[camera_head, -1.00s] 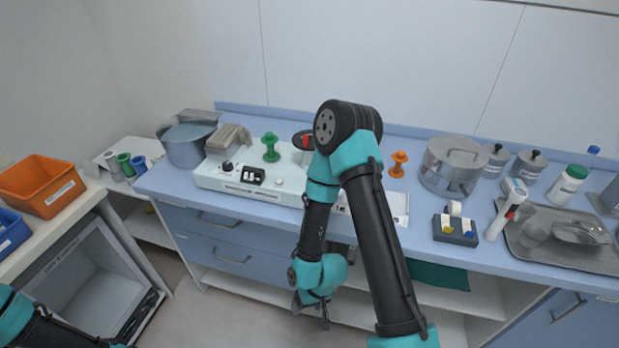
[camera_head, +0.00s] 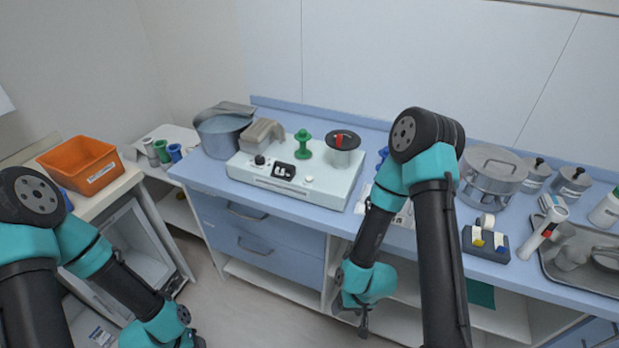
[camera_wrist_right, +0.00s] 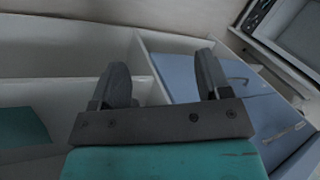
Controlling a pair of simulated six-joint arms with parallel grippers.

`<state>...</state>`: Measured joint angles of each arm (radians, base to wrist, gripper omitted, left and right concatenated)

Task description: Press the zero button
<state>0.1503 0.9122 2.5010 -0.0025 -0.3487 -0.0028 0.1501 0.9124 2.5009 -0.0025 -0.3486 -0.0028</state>
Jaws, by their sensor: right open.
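A white device (camera_head: 330,188) sits on the blue counter. Its front has a black knob (camera_head: 259,160), a black switch block (camera_head: 284,171) and a small round pale button (camera_head: 308,179); the labels are too small to read, so I cannot tell which is the zero button. My right gripper (camera_head: 363,322) hangs low in front of the cabinet, below counter height and away from the device. In the right wrist view its two fingers (camera_wrist_right: 165,85) are apart and empty. My left gripper (camera_head: 196,342) is at the bottom edge, mostly cut off, apart from the device.
On the device stand a green spool (camera_head: 304,145), a grey block and a round black-topped part with red (camera_head: 343,145). A grey pot (camera_head: 222,135) stands left, a steel pot (camera_head: 492,172) right. An orange bin (camera_head: 80,163) is at far left. Floor before the cabinet is clear.

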